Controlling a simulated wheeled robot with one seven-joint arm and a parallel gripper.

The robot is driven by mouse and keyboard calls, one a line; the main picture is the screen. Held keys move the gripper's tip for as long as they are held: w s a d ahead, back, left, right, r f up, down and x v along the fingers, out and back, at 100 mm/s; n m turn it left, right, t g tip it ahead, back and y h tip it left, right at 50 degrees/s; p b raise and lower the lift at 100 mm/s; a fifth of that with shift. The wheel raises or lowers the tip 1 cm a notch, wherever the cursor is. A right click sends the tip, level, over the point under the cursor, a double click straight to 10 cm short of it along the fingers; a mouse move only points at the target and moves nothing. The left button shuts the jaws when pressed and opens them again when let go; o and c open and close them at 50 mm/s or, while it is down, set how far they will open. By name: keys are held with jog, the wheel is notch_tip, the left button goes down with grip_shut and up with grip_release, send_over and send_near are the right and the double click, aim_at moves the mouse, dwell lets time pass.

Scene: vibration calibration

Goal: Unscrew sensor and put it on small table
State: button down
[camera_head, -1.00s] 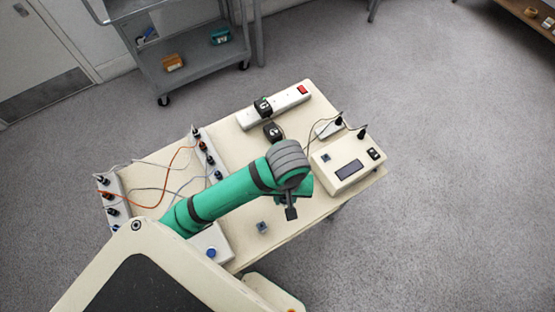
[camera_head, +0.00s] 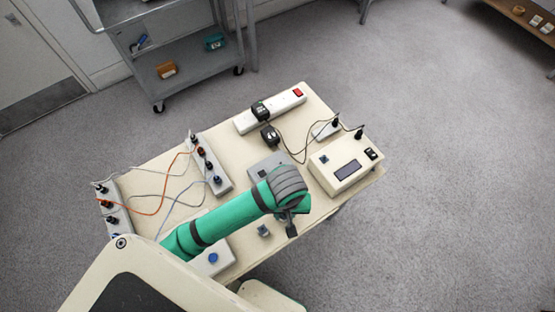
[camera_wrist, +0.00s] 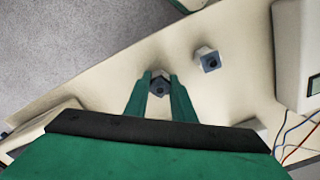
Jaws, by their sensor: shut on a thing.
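In the wrist view my gripper (camera_wrist: 161,78) is shut on a small dark-topped hexagonal sensor (camera_wrist: 160,88), held between its two green fingers above the pale table. I cannot tell how high it hangs. A small grey-blue cube (camera_head: 264,231) sits near the table's front edge in the head view. I cannot identify which table is the small one.
The cream table (camera_head: 310,112) carries a grey-topped box (camera_head: 264,166), a cream display box (camera_head: 345,166), a white power strip (camera_head: 285,105), a black adapter (camera_head: 270,136), a blue-button box (camera_head: 213,258) and loose cables.

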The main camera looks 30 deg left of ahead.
jog(key=shift+d, duration=0.2)
jog(key=shift+a+f, duration=0.1)
jog(key=shift+f, duration=0.3)
dwell(0.4)
jog(key=c, duration=1.4)
grip_release()
jog(key=shift+r, duration=0.15)
jog(key=shift+r, duration=2.35)
